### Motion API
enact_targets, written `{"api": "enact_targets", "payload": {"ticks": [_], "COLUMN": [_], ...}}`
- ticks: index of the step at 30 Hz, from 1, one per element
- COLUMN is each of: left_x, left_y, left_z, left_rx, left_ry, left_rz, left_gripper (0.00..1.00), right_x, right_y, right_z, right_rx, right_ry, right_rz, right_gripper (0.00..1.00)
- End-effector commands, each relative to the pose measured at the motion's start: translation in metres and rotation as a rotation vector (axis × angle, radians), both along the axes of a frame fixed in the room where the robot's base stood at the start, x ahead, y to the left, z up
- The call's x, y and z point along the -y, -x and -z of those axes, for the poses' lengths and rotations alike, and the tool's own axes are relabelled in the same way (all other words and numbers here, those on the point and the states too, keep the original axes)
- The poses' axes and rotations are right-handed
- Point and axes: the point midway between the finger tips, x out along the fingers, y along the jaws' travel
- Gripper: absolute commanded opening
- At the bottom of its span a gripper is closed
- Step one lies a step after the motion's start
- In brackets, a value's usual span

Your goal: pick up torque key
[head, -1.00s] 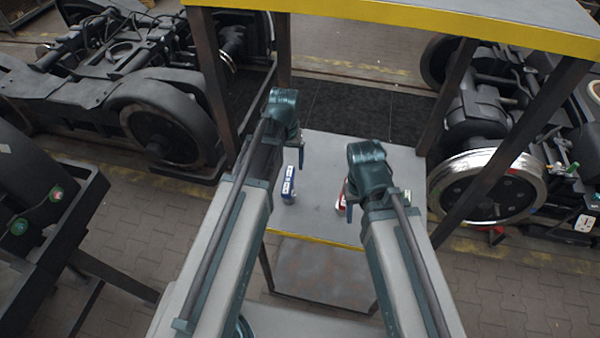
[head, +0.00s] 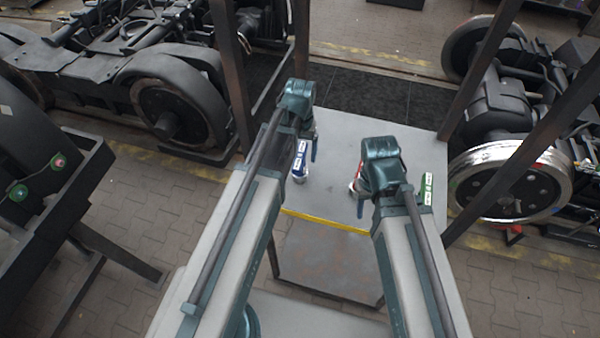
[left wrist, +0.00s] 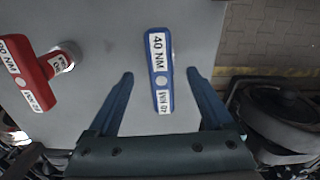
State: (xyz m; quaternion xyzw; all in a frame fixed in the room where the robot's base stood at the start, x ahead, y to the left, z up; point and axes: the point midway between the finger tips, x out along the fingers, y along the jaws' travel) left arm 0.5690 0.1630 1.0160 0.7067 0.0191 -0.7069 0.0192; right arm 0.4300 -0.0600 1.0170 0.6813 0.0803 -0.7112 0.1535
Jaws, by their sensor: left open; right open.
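A blue torque key (head: 299,158) with white labels reading 40 NM stands on the grey table (head: 345,130). In the left wrist view the blue key (left wrist: 160,72) lies between the two spread fingers of my left gripper (left wrist: 160,74), with clear gaps on both sides. My left gripper is open and empty; I cannot tell its height above the key. A red torque key (left wrist: 36,76) shows at the left of that view; in the head view the red key (head: 355,178) is mostly hidden by my right wrist. My right gripper (head: 362,206) is over the table, its fingers largely hidden.
A green labelled item (head: 427,188) stands right of my right wrist. Dark posts (head: 228,70) frame the table, whose front edge is yellow (head: 325,222). Bogies with wheels (head: 510,182) stand on both sides. The table's back part is clear.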

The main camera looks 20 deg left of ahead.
Motion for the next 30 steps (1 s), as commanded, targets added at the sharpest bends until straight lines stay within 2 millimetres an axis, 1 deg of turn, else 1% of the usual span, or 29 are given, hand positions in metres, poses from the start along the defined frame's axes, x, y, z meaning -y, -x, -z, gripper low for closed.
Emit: {"api": "enact_targets", "payload": {"ticks": [1,5,8,11,18,21,29,30], "left_x": [0.000,0.000,0.000,-0.001,-0.002,-0.002,-0.002,-0.002], "left_y": [0.000,0.000,0.000,-0.001,-0.003,-0.003,-0.003,-0.003], "left_z": [0.003,0.002,0.006,0.015,0.045,0.053,0.053,0.053], "left_rx": [0.000,0.000,0.000,0.000,0.000,0.000,0.000,0.000], "left_ry": [0.000,0.000,0.000,0.000,0.000,0.000,0.000,0.000], "left_rz": [0.000,0.000,0.000,0.000,0.000,0.000,0.000,0.000], "left_gripper": [0.85,0.85,0.85,0.85,0.85,0.85,0.85,0.83], "right_x": [0.000,0.000,0.000,0.000,0.000,0.000,0.000,0.000], "right_y": [0.000,0.000,0.000,0.000,0.000,0.000,0.000,0.000], "right_z": [0.003,0.002,0.006,0.015,0.045,0.053,0.053,0.053], "right_rx": [0.000,0.000,0.000,0.000,0.000,0.000,0.000,0.000], "right_ry": [0.000,0.000,0.000,0.000,0.000,0.000,0.000,0.000], "right_rz": [0.000,0.000,0.000,0.001,0.002,0.002,0.002,0.002], "right_gripper": [0.50,0.50,0.50,0.50,0.50,0.50,0.50,0.50]}}
